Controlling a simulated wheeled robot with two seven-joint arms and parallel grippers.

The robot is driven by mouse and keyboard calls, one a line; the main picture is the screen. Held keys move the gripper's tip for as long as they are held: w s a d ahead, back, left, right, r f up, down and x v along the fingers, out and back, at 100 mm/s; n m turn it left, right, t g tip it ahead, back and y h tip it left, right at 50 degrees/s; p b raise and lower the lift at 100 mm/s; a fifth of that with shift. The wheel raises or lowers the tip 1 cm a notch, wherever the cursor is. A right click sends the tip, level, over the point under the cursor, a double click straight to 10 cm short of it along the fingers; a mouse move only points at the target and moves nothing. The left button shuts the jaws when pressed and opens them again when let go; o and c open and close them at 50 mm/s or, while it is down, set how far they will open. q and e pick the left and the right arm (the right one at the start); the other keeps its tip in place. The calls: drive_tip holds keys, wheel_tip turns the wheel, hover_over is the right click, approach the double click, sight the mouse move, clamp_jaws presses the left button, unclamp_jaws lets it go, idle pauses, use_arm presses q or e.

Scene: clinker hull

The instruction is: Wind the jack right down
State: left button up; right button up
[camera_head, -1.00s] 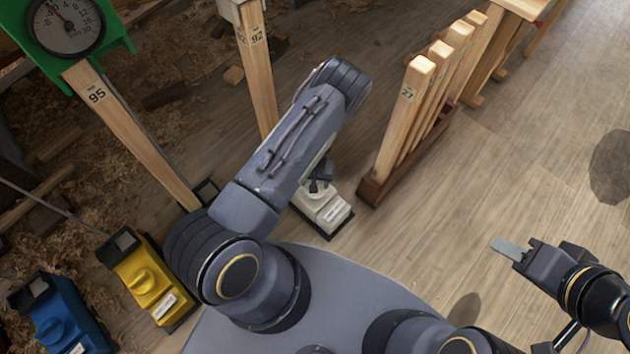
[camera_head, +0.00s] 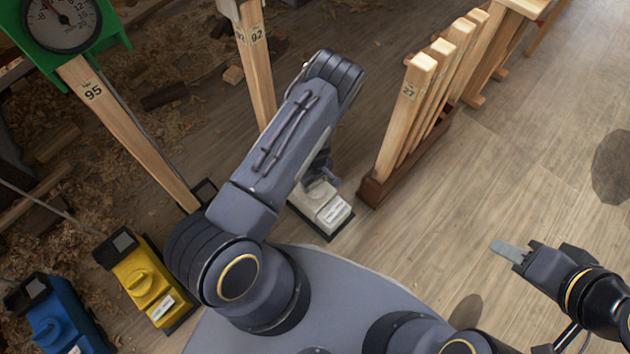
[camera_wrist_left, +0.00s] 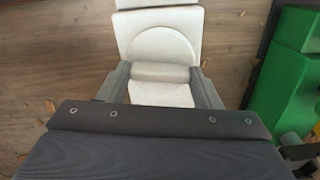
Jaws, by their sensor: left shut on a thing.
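A white jack (camera_head: 333,212) stands on the floor near the foot of the post marked 92 (camera_head: 257,70), partly hidden behind my left arm. My left gripper (camera_head: 318,172) is over it, pointing down. In the left wrist view the jack's white top (camera_wrist_left: 160,20) carries a round knob (camera_wrist_left: 160,45) with a raised bar (camera_wrist_left: 160,73). The left fingers (camera_wrist_left: 160,88) are shut on this knob's bar, one on each side. My right gripper (camera_head: 508,251) is held out over bare floor, away from the jack; its finger gap cannot be made out.
A yellow jack (camera_head: 148,286) and a blue jack (camera_head: 58,318) stand at the lower left. A green dial gauge (camera_head: 112,30) tops the post marked 95 (camera_head: 125,130). A rack (camera_head: 400,165) of wooden posts stands right of the white jack.

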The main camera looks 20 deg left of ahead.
use_arm(q)
drive_tip(key=shift+n, duration=0.5)
drive_tip(key=o, duration=1)
wheel_tip(320, 180, up, 7)
drive_tip(key=p, duration=0.3)
drive_tip(key=shift+r, duration=0.4)
